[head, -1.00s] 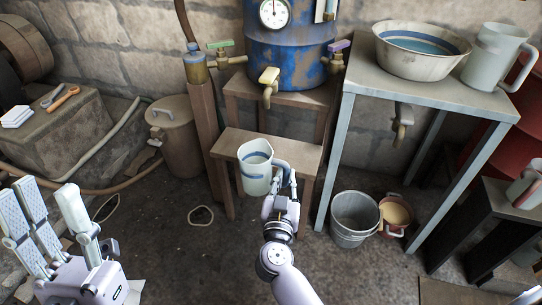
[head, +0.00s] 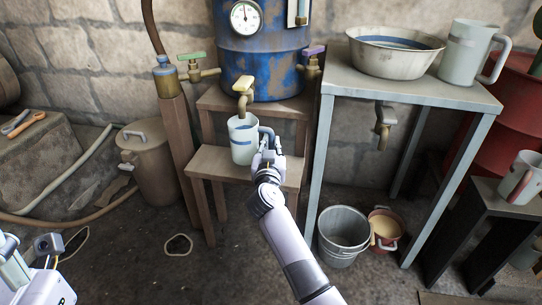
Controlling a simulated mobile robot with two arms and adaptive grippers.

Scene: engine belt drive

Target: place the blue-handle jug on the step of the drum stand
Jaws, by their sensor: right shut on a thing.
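The blue-handle jug (head: 242,142) is pale with blue bands and stands upright under the yellow-handled tap (head: 243,88) of the blue drum (head: 262,55). My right gripper (head: 266,150) is shut on its handle, on the jug's right side. The jug's base appears over the step (head: 207,163) of the drum stand; I cannot tell whether it touches the board. My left gripper (head: 20,270) is cut off at the lower left corner, and its fingertips are not clear.
A metal table (head: 430,91) at right bears a basin (head: 395,55) and another jug (head: 466,52). A red-marked jug (head: 521,178) stands on a dark table. A bucket (head: 343,232) and red pot (head: 384,226) are on the floor. The step is free left of the jug.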

